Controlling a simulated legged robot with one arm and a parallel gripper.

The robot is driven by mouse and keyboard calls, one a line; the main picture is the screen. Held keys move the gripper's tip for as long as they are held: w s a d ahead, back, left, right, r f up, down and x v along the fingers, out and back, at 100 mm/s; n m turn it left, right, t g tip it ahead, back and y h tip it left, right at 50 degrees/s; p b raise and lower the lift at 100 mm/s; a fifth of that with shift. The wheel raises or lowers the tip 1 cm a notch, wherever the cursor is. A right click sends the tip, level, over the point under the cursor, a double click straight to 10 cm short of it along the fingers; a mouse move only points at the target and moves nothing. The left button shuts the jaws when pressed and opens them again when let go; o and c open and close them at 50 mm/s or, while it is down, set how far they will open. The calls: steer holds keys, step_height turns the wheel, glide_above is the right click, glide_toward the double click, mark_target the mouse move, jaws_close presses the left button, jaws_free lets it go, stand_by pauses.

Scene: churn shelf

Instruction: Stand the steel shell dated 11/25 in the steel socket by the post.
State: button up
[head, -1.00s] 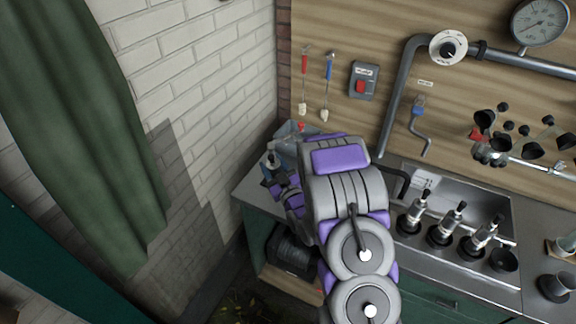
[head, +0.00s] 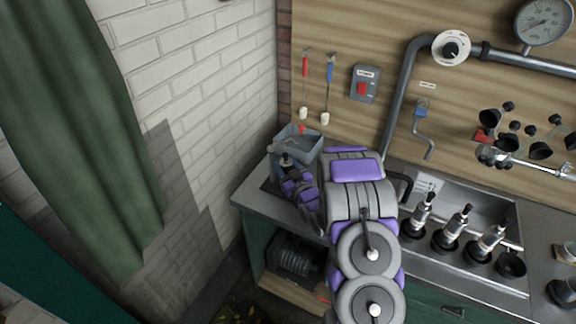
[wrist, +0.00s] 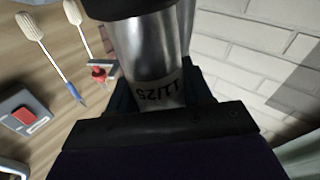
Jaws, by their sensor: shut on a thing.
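The steel shell marked 11/25 (wrist: 148,50) fills the middle of the wrist view, bright metal with a dark band at the top edge of the picture. My gripper (wrist: 157,98) is shut on it, around the end with the date. In the head view my gripper (head: 288,166) is at the left end of the counter, in front of the grey bin; the shell is hard to make out there. An empty dark socket (head: 511,265) is at the right end of the row by the sink. I cannot tell which socket is the steel one by the post.
A grey bin (head: 310,143) stands in the back left corner by the brick wall. Several capped shells (head: 457,224) stand in the row by the sink. Brushes (head: 328,88), a red switch (head: 363,88) and a pipe (head: 407,90) are on the back wall.

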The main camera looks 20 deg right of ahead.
steer(key=shift+w+d+r+m+g, duration=0.25)
steer(key=shift+w+d+m+g, duration=0.15)
steer(key=shift+d+m, duration=0.25)
steer(key=shift+w+d+f+m+g+b, duration=0.1)
steer(key=shift+w+d+m+g+b, duration=0.25)
steer(key=shift+m, duration=0.2)
steer(key=shift+s+f+b, duration=0.15)
steer(key=shift+f+b, duration=0.15)
steer(key=shift+f, duration=0.5)
steer(key=o, duration=1)
steer(key=shift+a, duration=0.1)
